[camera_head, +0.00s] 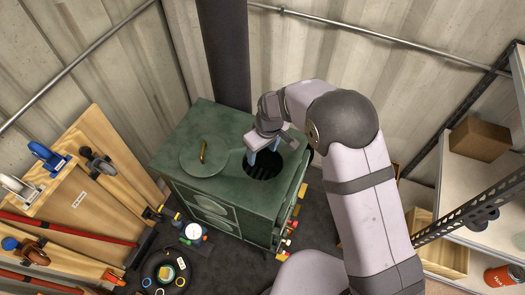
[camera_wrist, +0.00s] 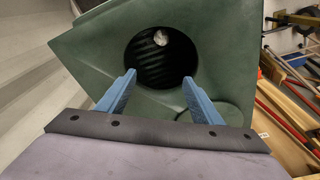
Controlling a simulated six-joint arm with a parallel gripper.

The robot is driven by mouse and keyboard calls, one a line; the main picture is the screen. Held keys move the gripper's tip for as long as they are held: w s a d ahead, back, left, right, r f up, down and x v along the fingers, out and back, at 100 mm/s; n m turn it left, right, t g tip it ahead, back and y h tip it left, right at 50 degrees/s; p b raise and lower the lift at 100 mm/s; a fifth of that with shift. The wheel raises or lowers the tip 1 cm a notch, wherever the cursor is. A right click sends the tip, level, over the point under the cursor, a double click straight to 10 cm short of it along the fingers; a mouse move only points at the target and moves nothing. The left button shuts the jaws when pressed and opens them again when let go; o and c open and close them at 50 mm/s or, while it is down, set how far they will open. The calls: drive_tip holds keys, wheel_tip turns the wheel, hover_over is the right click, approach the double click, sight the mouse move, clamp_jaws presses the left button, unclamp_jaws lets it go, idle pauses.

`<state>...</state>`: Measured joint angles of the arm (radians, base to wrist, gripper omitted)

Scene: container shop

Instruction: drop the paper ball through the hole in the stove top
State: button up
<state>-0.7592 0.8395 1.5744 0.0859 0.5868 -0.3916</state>
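The green stove (camera_head: 226,122) has a round dark hole (camera_head: 265,168) in the right part of its top, with a slatted grate visible inside. In the wrist view the hole (camera_wrist: 150,65) lies just beyond my fingertips. A small whitish paper ball (camera_wrist: 161,37) shows inside the hole's outline, near its far edge. I cannot tell its depth, or whether it rests or falls. My gripper (camera_wrist: 159,78) is open, its two blue fingers apart with nothing between them. In the head view my gripper (camera_head: 262,150) is above the hole, and the ball is not visible there.
A round green lid (camera_head: 204,157) with a brass handle lies on the stove top left of the hole. A dark stovepipe (camera_head: 226,55) rises behind. Clamps and boards (camera_head: 95,190) stand at left, shelves with a cardboard box (camera_head: 480,139) at right.

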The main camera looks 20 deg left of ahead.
wheel_tip(320, 180, up, 7)
drive_tip(key=d+b, duration=0.1)
drive_tip(key=b, duration=0.1)
drive_tip(key=shift+s+r, duration=0.15)
drive_tip(key=shift+s, duration=0.1)
idle(0.4)
idle(0.9)
drive_tip(key=s+d+f+m+g+h, duration=0.2)
drive_tip(key=s+d+f+m+h, duration=0.3)
drive_tip(key=s+d, duration=0.7)
drive_tip(key=s+d+r+m+y, duration=0.1)
drive_tip(key=s+d+r+m, duration=0.1)
drive_tip(key=d, duration=0.6)
drive_tip(key=s+d+r+m+y, duration=0.1)
drive_tip(key=s+d+r+y, duration=0.15)
drive_tip(key=d, duration=0.55)
drive_tip(key=w+d+r+m+t, duration=0.1)
drive_tip(key=w+d+r+m, duration=0.2)
drive_tip(key=d, duration=0.4)
drive_tip(key=shift+m, duration=0.7)
